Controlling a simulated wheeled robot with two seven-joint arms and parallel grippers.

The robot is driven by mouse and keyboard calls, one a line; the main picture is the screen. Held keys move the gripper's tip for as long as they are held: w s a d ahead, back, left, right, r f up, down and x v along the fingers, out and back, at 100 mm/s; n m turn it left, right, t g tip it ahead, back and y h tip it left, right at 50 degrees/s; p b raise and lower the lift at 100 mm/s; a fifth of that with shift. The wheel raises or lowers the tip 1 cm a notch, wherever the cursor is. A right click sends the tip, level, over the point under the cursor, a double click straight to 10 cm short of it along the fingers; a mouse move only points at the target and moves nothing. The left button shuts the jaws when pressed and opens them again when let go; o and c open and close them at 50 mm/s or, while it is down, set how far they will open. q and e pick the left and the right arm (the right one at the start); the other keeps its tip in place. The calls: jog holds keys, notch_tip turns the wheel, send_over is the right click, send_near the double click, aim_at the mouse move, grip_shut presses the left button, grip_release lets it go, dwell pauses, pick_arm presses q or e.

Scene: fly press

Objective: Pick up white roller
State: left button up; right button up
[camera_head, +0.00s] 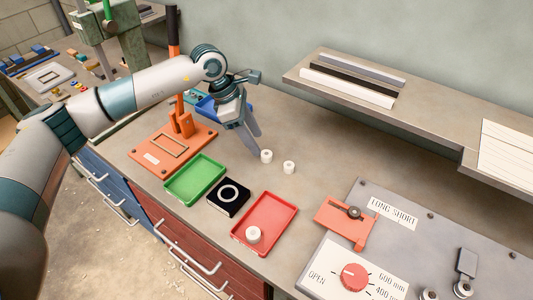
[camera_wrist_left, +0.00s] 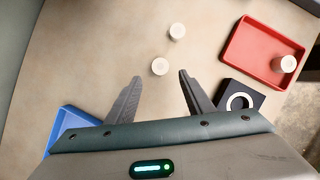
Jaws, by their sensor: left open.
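Two white rollers stand on the grey bench, one nearer my gripper (camera_head: 266,156) and one a little to its right (camera_head: 289,167). In the left wrist view the nearer roller (camera_wrist_left: 159,66) lies just beyond the fingertips, between their lines, and the other roller (camera_wrist_left: 177,32) is farther out. A third white roller (camera_head: 253,234) stands in the red tray (camera_head: 291,212); it also shows in the left wrist view (camera_wrist_left: 287,64). My left gripper (camera_head: 252,143) is open and empty, above the bench beside the nearer roller. My right gripper is in neither view.
A green tray (camera_head: 196,180) and a black block with a white ring (camera_head: 228,196) stand left of the red tray. A blue tray (camera_head: 207,106) and an orange press (camera_head: 183,125) are behind. A control panel (camera_head: 352,277) is at right. Bench around the two rollers is clear.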

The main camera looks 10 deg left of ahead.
aim_at(266, 153)
pick_arm(q)
jog(key=shift+f, duration=0.15)
jog(key=shift+d+f+p, duration=0.55)
jog(key=shift+d+p, duration=0.05)
jog(key=shift+p, duration=0.2)
jog(key=p+x, duration=0.1)
jog(key=x, duration=0.2)
jog(key=shift+d+r, duration=0.1)
jog(key=shift+w+d+f+p, duration=0.1)
jog(key=shift+f+p, duration=0.2)
jog(key=shift+f, duration=0.1)
jog(key=shift+c, duration=0.3)
jog(key=c, duration=1.1)
jog(key=shift+o, duration=0.2)
